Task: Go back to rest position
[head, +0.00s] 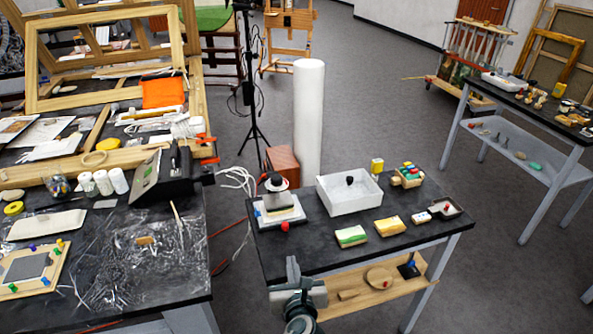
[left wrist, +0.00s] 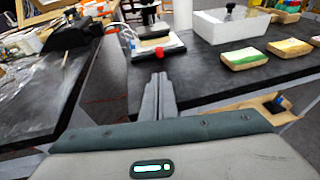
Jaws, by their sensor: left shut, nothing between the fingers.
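My left gripper (head: 292,268) is in front of the near left edge of the small black-topped table (head: 325,240). Its fingers are together and empty. In the left wrist view the closed fingers (left wrist: 158,92) point toward the table edge, with a white device (left wrist: 158,45) with a red knob beyond them. My right gripper does not show in either view.
The small table holds a white tray (head: 350,198), a green-topped block (head: 351,236), a yellow block (head: 389,226) and the white device (head: 276,212). A cluttered workbench (head: 150,275) stands at left. Grey floor (head: 520,270) is open at right.

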